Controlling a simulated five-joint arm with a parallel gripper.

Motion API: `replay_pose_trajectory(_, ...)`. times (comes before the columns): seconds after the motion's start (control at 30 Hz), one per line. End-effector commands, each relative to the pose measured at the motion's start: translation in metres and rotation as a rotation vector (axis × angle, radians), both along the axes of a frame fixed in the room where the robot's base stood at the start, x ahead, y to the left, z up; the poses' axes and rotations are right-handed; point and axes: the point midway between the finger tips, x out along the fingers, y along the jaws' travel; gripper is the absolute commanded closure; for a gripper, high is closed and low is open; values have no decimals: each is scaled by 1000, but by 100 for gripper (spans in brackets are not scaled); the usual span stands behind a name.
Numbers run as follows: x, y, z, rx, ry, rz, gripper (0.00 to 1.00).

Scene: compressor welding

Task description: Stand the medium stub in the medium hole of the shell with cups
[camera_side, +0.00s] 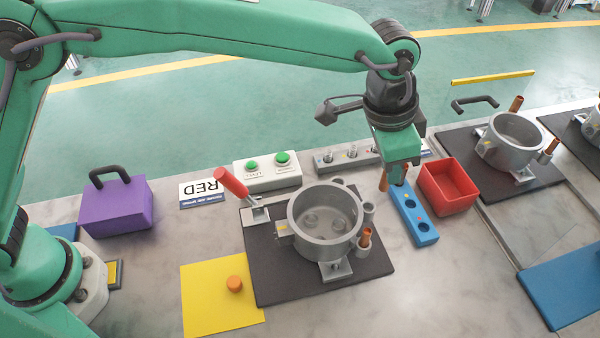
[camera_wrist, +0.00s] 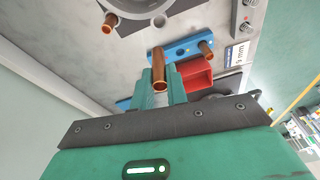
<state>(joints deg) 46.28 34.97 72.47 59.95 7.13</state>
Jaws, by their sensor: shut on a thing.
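My gripper (camera_side: 397,178) is shut on a copper stub (camera_side: 383,181), above the far end of the blue rack (camera_side: 427,237). In the wrist view the held stub (camera_wrist: 158,66) points away from the jaws (camera_wrist: 160,88); I cannot tell its size class. The grey shell with cups (camera_side: 304,238) stands on a dark plate, left of my gripper. One cup (camera_side: 368,209) at its right looks empty; a nearer one holds a copper stub (camera_side: 365,238). That stub also shows in the wrist view (camera_wrist: 110,23). Another copper stub (camera_wrist: 205,48) stands in the rack.
A red bin (camera_side: 448,187) stands right of the rack. A grey fixture strip (camera_side: 345,160) and a green-button box (camera_side: 268,172) lie behind the shell. A red-handled clamp (camera_side: 232,184) rises at the shell's left. A yellow sheet (camera_side: 215,300) lies at the front.

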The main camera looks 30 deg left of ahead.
Motion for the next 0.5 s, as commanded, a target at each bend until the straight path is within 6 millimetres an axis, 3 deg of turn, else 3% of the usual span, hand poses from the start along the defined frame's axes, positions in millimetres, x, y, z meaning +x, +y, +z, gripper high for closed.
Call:
replay_pose_trajectory(0.17,1,17,6,-3,14,75,100)
replay_pose_trajectory(0.5,1,18,6,-2,16,83,100)
